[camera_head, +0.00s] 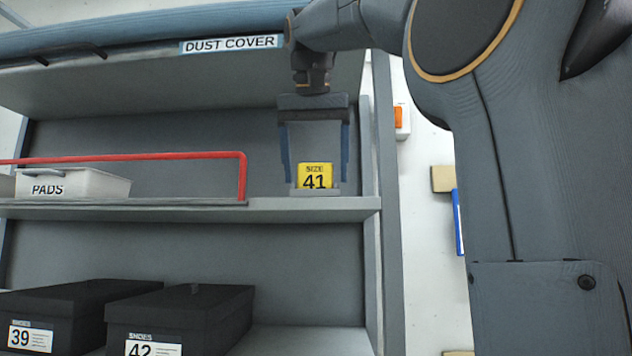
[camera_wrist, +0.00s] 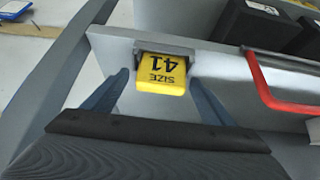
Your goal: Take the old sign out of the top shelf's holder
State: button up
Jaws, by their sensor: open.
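The old sign is a yellow card reading "SIZE 41" (camera_head: 315,176), upright in a grey holder (camera_head: 315,192) at the right end of the top shelf (camera_head: 290,208). In the wrist view the sign (camera_wrist: 162,74) appears upside down, with the holder (camera_wrist: 165,48) along its edge. My gripper (camera_head: 316,180) points down, open, with one blue finger on each side of the sign. In the wrist view the fingers (camera_wrist: 158,92) stand apart from the sign, with gaps on both sides. The holder hides the sign's lower edge.
A red rail (camera_head: 130,157) runs along the shelf to the left, before a white "PADS" bin (camera_head: 72,184). A rolled dust cover (camera_head: 150,32) hangs above. Dark shoe boxes labelled 39 (camera_head: 60,315) and 42 (camera_head: 185,312) sit below. The shelf's side post (camera_head: 385,200) is close on the right.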

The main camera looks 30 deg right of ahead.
jog(key=shift+f, duration=0.1)
jog(key=c, duration=1.2)
